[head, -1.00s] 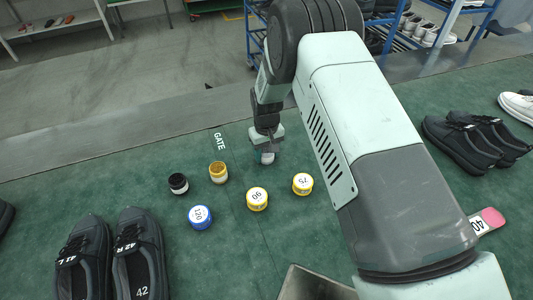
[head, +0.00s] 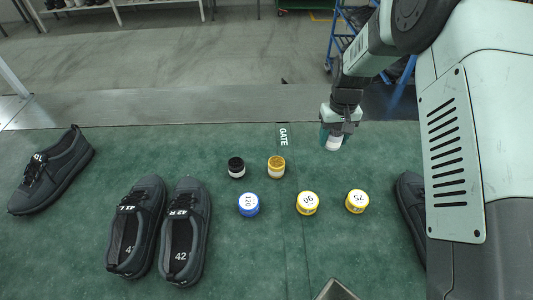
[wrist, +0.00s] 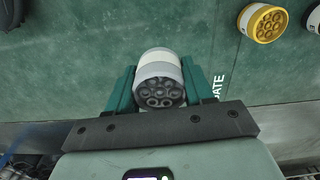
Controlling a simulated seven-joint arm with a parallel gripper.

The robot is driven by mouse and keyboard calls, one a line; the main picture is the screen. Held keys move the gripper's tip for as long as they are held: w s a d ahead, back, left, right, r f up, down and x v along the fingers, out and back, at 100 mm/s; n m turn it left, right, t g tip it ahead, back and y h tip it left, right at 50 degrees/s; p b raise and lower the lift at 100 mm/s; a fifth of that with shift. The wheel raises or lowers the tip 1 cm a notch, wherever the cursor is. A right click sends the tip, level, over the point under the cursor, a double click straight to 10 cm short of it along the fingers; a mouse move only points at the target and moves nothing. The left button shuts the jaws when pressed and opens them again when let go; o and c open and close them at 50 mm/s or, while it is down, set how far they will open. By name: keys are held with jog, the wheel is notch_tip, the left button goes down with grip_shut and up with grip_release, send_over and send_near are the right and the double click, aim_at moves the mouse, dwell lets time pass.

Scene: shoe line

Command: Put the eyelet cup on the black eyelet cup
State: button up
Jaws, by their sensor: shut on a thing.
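My gripper (head: 338,128) is shut on the eyelet cup (head: 333,143), a white cup with a grey rim. In the wrist view the held eyelet cup (wrist: 160,75) sits between the green fingers, its mouth showing dark grey eyelets. The black eyelet cup (head: 236,167), white below with a black rim, stands upright on the mat, left of and nearer than my gripper. In the wrist view, a cup cut off at the right edge (wrist: 315,18) appears to be the black one.
A yellow eyelet cup (head: 276,167) stands between the black cup and my gripper. In front are a blue-rimmed jar (head: 248,204) and two yellow-rimmed jars (head: 307,203) (head: 357,201) with numbered lids. Dark shoes (head: 182,232) stand at the front left. Green mat (head: 200,145) is clear behind the cups.

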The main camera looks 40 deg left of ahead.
jog(key=s+a+r+n, duration=0.3)
jog(key=s+a, duration=0.6)
jog(key=s, duration=0.1)
jog(key=s+a+r+n, duration=0.3)
jog(key=s+a, duration=0.6)
jog(key=s, duration=0.1)
send_over(235, 162)
notch_tip(235, 162, down, 6)
jog(key=shift+d+f, duration=0.1)
jog(key=shift+f, duration=2.1)
jog(key=shift+f, duration=0.15)
jog(key=o, duration=1.1)
jog(key=shift+o, duration=0.2)
notch_tip(235, 162, up, 12)
jog(key=shift+r, duration=0.2)
